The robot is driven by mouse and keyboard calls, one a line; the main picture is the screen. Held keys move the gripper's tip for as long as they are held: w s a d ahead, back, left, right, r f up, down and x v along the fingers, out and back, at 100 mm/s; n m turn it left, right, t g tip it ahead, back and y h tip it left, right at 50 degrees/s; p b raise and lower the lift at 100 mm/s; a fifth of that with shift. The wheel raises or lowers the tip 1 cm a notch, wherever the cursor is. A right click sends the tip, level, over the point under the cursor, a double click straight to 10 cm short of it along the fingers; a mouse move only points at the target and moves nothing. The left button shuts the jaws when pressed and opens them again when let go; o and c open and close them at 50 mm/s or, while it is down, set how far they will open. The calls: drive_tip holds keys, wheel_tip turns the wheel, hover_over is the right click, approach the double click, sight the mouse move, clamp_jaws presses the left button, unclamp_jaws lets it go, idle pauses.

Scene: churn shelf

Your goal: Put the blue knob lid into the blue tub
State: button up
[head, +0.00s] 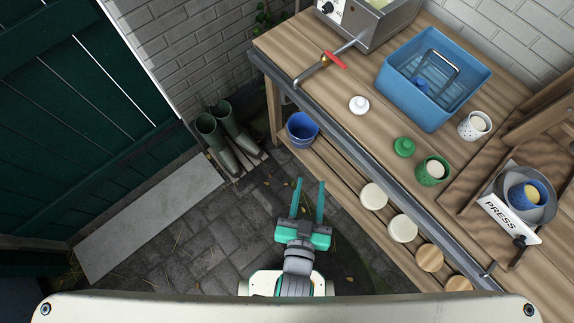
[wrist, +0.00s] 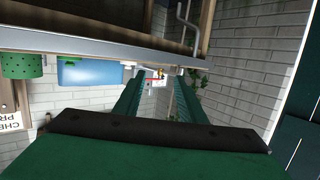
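The blue tub (head: 405,101) is a large open rectangular basin on the upper wooden counter; a blue shape in the wrist view (wrist: 88,73) looks like its side. A small blue knobbed piece (head: 421,84) that looks like the blue knob lid shows inside the tub, beside a dark metal handle. My gripper (head: 310,183) is over the paving in front of the bench, well left of and below the tub. Its two teal fingers are apart with nothing between them; they also show apart in the wrist view (wrist: 160,78).
A white knob lid (head: 359,105), green knob lid (head: 404,147), white speckled cup (head: 474,126) and green cup (head: 432,172) stand on the counter. A red-handled tap (head: 333,60) juts over its edge. The lower shelf holds a blue pail (head: 302,131) and several round lids. Boots (head: 226,140) stand left.

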drive_tip(key=s+a+n+y, duration=0.1)
drive_tip(key=s+a, duration=0.2)
drive_tip(key=s, duration=0.2)
drive_tip(key=s+a+r+n+y, duration=0.1)
drive_tip(key=s+a+y, duration=0.1)
drive_tip(key=s, duration=0.3)
drive_tip(key=shift+s+a, duration=0.4)
drive_tip(key=shift+a, duration=0.05)
drive_tip(key=shift+c, duration=0.7)
